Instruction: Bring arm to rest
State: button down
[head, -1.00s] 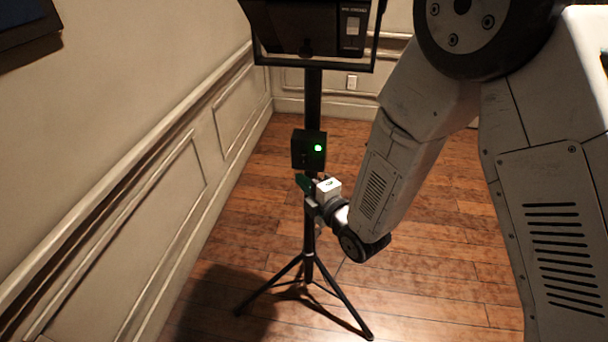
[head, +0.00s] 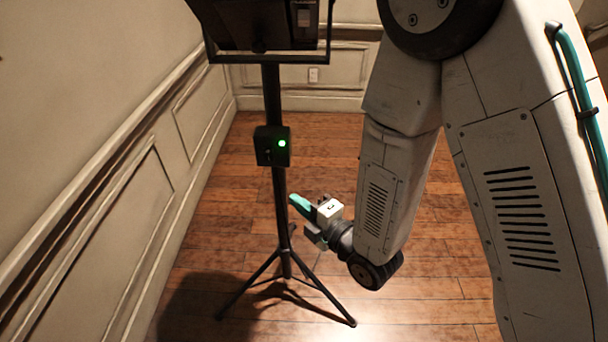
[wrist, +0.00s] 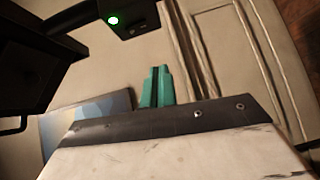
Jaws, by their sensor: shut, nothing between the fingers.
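My gripper (head: 300,205) is at the end of my bent white arm, low in the middle of the head view. Its teal fingers point left toward the black stand pole and look apart from it. In the wrist view the two teal fingertips (wrist: 156,87) lie together with nothing between them. The same box shows at the top of the wrist view (wrist: 130,18).
The black tripod stand (head: 285,264) is close by on the left and carries a dark device (head: 258,25) at its top. A panelled wall (head: 90,190) runs along the left. The wooden floor (head: 430,270) is open around the tripod. A blue picture (wrist: 88,118) shows in the wrist view.

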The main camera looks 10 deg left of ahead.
jog(key=s+d+f+m+g+h, duration=0.25)
jog(key=f+m+g+h, duration=0.2)
jog(key=f, duration=0.45)
jog(key=d+r+m+g+h, duration=0.25)
jog(key=d+m+h, duration=0.35)
jog(key=d+m, duration=0.3)
jog(key=s+d+r+m+g+h, duration=0.1)
jog(key=s+d+r+m, duration=0.5)
jog(key=r, duration=0.8)
jog(key=s+d+r+m+g+h, duration=0.1)
jog(key=s+d+r+m, duration=0.6)
jog(key=s+d+r, duration=0.4)
jog(key=d+r, duration=0.3)
jog(key=d, duration=0.1)
jog(key=shift+d+g, duration=0.15)
jog(key=shift+g, duration=0.25)
jog(key=shift+s+m+h, duration=0.1)
jog(key=shift+m+h, duration=0.15)
